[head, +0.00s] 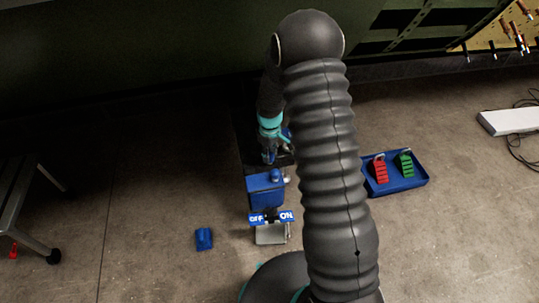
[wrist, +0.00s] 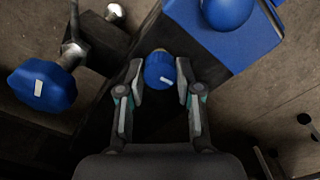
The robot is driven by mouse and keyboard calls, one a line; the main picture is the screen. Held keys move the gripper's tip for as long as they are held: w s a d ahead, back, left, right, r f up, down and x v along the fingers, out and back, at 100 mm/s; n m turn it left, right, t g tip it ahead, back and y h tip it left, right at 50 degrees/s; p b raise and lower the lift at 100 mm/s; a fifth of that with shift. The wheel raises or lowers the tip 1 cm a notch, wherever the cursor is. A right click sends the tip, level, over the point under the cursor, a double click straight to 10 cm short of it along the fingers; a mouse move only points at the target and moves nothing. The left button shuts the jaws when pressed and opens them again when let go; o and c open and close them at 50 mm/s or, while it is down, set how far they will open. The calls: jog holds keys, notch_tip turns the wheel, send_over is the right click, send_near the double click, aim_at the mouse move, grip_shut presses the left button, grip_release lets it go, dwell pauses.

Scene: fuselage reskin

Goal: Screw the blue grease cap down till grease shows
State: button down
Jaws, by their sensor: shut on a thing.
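The blue grease cap (wrist: 160,70), with a short white mark on its top, sits between the two fingers of my gripper (wrist: 160,82) in the wrist view. The fingers are shut on its sides. In the head view my gripper (head: 269,155) points down over a dark stand behind the blue box, and I cannot make out the cap there. What lies under the cap is hidden, and I see no grease around it.
A blue handwheel (wrist: 42,85) with a white mark is left of my gripper. A blue box (head: 265,190) stands in front, with an OFF/ON plate (head: 271,217). A blue tray (head: 408,185) holds red and green items. A blue block (head: 204,239) lies on open floor.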

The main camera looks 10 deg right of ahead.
jog(key=m, duration=0.5)
jog(key=shift+m+b, duration=0.3)
jog(key=shift+b, duration=0.1)
jog(key=m, duration=0.4)
jog(key=m+b, duration=0.1)
jog(key=m, duration=0.4)
jog(key=shift+a+m, duration=0.1)
jog(key=shift+m, duration=0.3)
jog(key=m, duration=0.4)
jog(key=shift+m, duration=0.4)
jog(key=c, duration=0.8)
grip_release()
jog(key=shift+o, duration=0.2)
jog(key=shift+r, duration=0.1)
notch_tip(320, 180, up, 12)
